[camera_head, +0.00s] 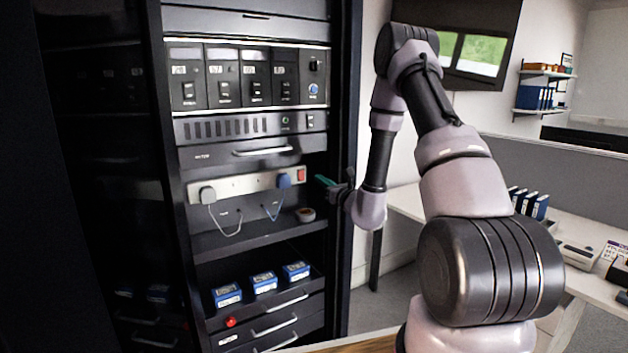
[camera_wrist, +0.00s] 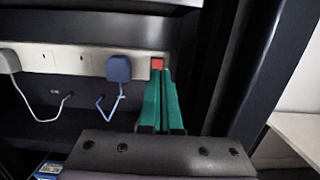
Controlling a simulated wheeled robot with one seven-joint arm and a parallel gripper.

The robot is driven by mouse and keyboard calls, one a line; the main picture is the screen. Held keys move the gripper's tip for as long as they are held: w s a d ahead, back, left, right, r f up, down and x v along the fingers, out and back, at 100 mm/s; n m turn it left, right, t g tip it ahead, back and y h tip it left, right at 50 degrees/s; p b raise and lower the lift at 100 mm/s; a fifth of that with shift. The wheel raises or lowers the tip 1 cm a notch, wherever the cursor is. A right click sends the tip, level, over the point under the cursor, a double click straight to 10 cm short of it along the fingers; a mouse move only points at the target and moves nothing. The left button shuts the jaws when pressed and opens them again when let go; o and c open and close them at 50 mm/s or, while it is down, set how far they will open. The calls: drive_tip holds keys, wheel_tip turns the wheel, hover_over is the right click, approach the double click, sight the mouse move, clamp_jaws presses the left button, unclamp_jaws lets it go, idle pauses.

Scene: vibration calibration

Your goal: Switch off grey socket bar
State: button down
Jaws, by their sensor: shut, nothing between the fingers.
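The grey socket bar (camera_head: 247,185) is fixed across the rack above a shelf, with a grey plug at its left and a blue plug (camera_head: 284,181) near its right end. A red switch (camera_head: 301,175) sits at the bar's right end. In the wrist view the bar (camera_wrist: 85,62) runs in from the left, and the red switch (camera_wrist: 157,64) shows just beyond my fingertips. My gripper (camera_head: 322,180) has green fingers, shut and empty, to the right of the switch in the head view. In the wrist view my gripper (camera_wrist: 163,74) points at the switch; contact cannot be told.
The rack's right post (camera_wrist: 235,65) stands close to the right of my fingers. Blue boxes (camera_head: 263,282) sit in an open drawer lower down. A desk (camera_head: 410,203) stands to the right.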

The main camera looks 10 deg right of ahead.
drive_tip(key=shift+s+d+r, duration=0.1)
drive_tip(key=shift+s+d, duration=0.15)
drive_tip(key=shift+s, duration=0.5)
drive_tip(key=shift+s+d+r, duration=0.1)
drive_tip(key=shift+s+d, duration=0.1)
drive_tip(key=shift+s, duration=0.5)
drive_tip(key=shift+s+d+r, duration=0.1)
drive_tip(key=shift+s+d, duration=0.15)
drive_tip(key=shift+s, duration=0.5)
drive_tip(key=s+a+r+n+g+y, duration=0.3)
drive_tip(key=a+r+n+y, duration=0.3)
drive_tip(key=a+r, duration=0.15)
drive_tip(key=s+a+r+n+g+y, duration=0.1)
drive_tip(key=s+a+r+n+g, duration=0.4)
drive_tip(key=s+n+g, duration=0.3)
drive_tip(key=s+a+r+n+g+y, duration=0.2)
drive_tip(key=s+a+r+n+g, duration=0.3)
drive_tip(key=s, duration=0.5)
drive_tip(key=s+d+f+n+g+h, duration=0.1)
drive_tip(key=s+d+n+h, duration=0.4)
drive_tip(key=s+n+h, duration=0.15)
drive_tip(key=s+d+r+n+t+h, duration=0.1)
drive_tip(key=s+d+r+t+h, duration=0.1)
drive_tip(key=d, duration=0.3)
drive_tip(key=s+d+r+n+t+h, duration=0.1)
drive_tip(key=s+d+r+t+h, duration=0.1)
drive_tip(key=d, duration=0.4)
drive_tip(key=shift+d+r+n+t+h, duration=0.25)
drive_tip(key=shift+r+n+t+h, duration=0.15)
drive_tip(key=shift+t+h, duration=0.7)
